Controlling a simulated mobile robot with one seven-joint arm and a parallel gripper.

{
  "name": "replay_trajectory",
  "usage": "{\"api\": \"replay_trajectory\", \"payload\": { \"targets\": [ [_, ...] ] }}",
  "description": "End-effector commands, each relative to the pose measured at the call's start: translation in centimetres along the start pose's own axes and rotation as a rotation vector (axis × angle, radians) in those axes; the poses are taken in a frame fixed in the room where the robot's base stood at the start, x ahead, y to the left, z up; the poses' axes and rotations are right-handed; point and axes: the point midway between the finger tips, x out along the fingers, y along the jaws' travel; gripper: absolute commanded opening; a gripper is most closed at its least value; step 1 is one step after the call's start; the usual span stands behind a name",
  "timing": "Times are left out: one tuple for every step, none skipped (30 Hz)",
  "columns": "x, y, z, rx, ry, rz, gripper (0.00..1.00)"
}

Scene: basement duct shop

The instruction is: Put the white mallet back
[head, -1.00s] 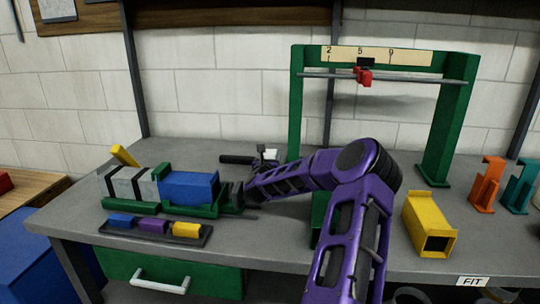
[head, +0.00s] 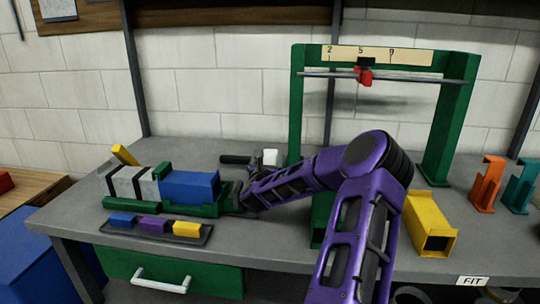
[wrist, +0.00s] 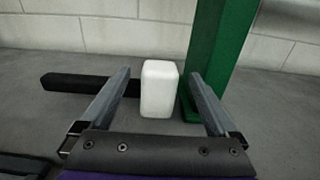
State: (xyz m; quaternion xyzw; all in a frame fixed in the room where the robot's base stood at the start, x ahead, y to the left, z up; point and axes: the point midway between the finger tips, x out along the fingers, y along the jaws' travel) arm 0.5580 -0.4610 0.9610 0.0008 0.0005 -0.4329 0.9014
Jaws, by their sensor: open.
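The white mallet lies on the grey bench, left of the green frame's left post. Its white block head (head: 270,157) and black handle (head: 236,159) show in the head view, with the handle pointing left. In the wrist view the head (wrist: 160,90) stands between the lines of my two fingers, and the left finger crosses in front of the handle (wrist: 85,83). My gripper (wrist: 159,77) is open and holds nothing. In the head view my purple arm reaches in from the front right, and the fingers are hard to make out there.
The green frame (head: 299,110) with a scale and red slider (head: 365,76) stands close to the mallet's right. A green fixture with a blue block (head: 190,186) and a tray (head: 205,238) of coloured blocks are left. A yellow duct piece (head: 428,222) stands right.

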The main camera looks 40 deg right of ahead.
Motion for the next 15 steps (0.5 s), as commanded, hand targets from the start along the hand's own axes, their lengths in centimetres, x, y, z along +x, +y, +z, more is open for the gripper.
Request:
{"api": "replay_trajectory", "payload": {
  "targets": [
    [-0.8,-0.1,0.0,-0.002,0.0,0.0,0.95],
    [-1.2,-0.1,0.1,-0.002,0.0,0.0,0.95],
    [-1.7,-0.1,0.1,-0.002,0.0,0.0,0.95],
    [-2.0,-0.1,0.1,-0.002,0.0,-0.001,0.95],
    [-2.3,-0.1,0.0,-0.001,0.0,0.0,0.95],
    [-2.6,0.0,0.0,-0.001,0.0,0.0,0.95],
    [-2.8,-0.1,0.0,-0.001,0.0,0.0,0.95],
    [-2.9,0.0,0.0,0.0,0.0,0.0,0.95],
    [-3.1,0.0,0.0,0.0,0.0,-0.001,0.95],
    [-3.1,0.0,0.0,0.0,0.0,-0.001,0.95],
    [-3.2,0.0,0.0,0.0,-0.001,-0.001,0.95],
    [-3.2,-0.1,0.0,0.0,-0.001,-0.001,0.95],
    [-3.2,-0.1,0.0,0.0,-0.001,-0.001,0.95],
    [-3.2,0.0,0.0,0.0,-0.001,-0.001,0.95],
    [-3.1,-0.1,0.0,0.0,-0.001,-0.001,0.95]
  ]
}}
